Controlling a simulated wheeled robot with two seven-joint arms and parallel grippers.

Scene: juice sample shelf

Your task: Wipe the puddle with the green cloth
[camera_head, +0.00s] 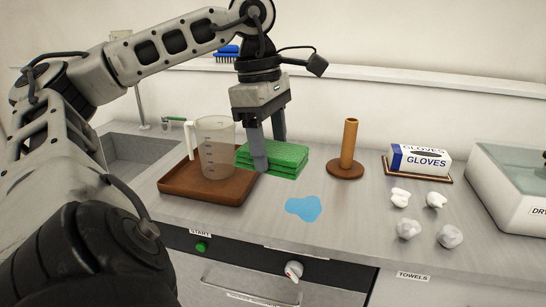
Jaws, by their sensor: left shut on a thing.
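The green cloth (290,158) lies as a thick layered pad on the grey counter, just right of the brown tray (192,197). My left gripper (268,152) points down at the cloth's left part and is shut on it. One finger shows in front of the cloth; the other finger's tip is hidden behind it. The blue puddle (304,208) lies flat on the counter in front of and right of the cloth, apart from it. My right gripper is not in view.
A clear measuring jug (216,155) stands on the tray, close left of my gripper. A wooden post (348,145) stands right of the cloth. Several crumpled white balls (409,229) and a glove box (419,160) are farther right. A sink (150,158) is at left.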

